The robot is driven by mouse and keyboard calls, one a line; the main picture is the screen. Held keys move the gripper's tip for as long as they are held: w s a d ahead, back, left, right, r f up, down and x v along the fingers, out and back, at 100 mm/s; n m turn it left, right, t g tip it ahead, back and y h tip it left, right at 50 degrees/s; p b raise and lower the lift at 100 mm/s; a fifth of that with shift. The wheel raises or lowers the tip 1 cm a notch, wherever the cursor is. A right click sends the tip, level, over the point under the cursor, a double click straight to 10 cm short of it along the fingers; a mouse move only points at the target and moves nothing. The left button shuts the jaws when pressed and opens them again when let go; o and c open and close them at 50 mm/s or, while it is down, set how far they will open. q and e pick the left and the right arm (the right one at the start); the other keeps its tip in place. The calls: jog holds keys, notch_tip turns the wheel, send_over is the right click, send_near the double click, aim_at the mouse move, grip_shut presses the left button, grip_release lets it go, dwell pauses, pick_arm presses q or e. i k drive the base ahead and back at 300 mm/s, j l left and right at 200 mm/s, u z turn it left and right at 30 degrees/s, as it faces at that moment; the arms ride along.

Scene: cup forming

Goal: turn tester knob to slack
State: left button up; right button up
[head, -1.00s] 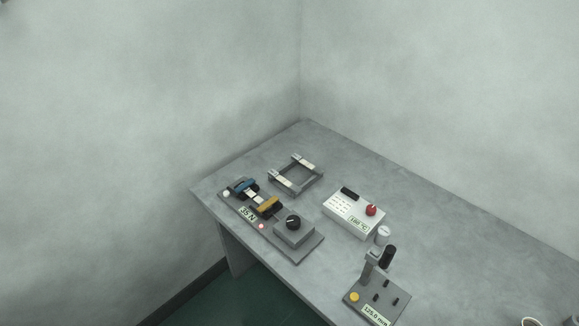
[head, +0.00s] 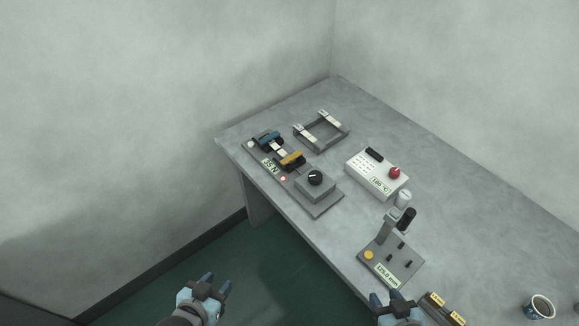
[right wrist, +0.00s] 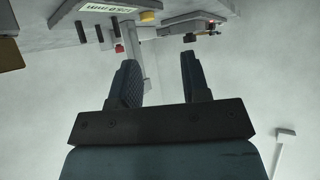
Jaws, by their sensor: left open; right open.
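The tester (head: 325,203) is a grey plate at the table's left end. Its black knob (head: 315,178) sits on a raised grey block, and a blue clamp (head: 270,138) and a yellow clamp (head: 291,159) hold a pale strip. Its label reads 35 N, with a red light (head: 283,179) lit beside it. My left gripper (head: 218,286) is open and empty over the floor, in front of the table and apart from the tester. My right gripper (head: 393,298) is open by the table's front edge; the right wrist view shows its two fingers (right wrist: 158,78) apart with nothing between them.
A white box with a red knob (head: 377,174) stands right of the tester. A grey stand with a black handle (head: 391,262) is near the front edge. A grey frame (head: 321,131) lies behind. A cup (head: 539,307) and labelled blocks (head: 441,309) are at lower right.

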aim_at(315, 176)
jog(key=k+j+u, duration=0.2)
jog(key=u, duration=0.2)
jog(key=k+j+u, duration=0.15)
jog(key=j+u, duration=0.2)
